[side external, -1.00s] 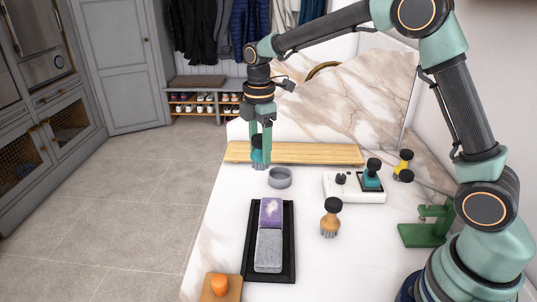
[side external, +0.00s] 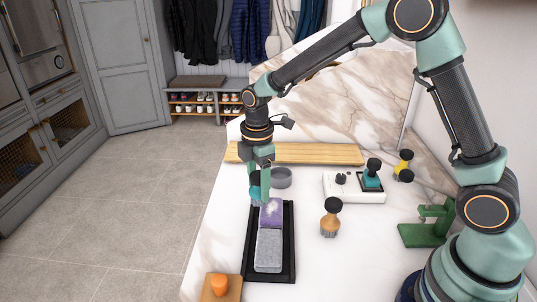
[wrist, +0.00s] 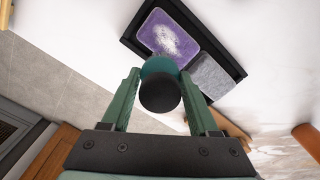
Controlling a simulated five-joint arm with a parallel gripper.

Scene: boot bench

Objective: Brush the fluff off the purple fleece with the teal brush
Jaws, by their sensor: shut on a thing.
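The purple fleece (side external: 272,212) lies at the far end of a black tray (side external: 289,275). In the wrist view the fleece (wrist: 164,32) carries a whitish patch of fluff (wrist: 172,42) near its middle. My gripper (side external: 259,194) is shut on the teal brush (side external: 254,193), whose dark round knob (wrist: 160,94) points toward the wrist camera. The brush is at the far left edge of the fleece; I cannot tell whether its bristles touch it, as they are hidden in the wrist view.
A grey pad (side external: 268,251) lies in the tray's near half. A grey round dish (side external: 281,177) stands behind the tray. A wooden brush (side external: 331,218) stands to the right, near a white holder (side external: 352,192). An orange item on a wooden block (side external: 221,287) is at the front left.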

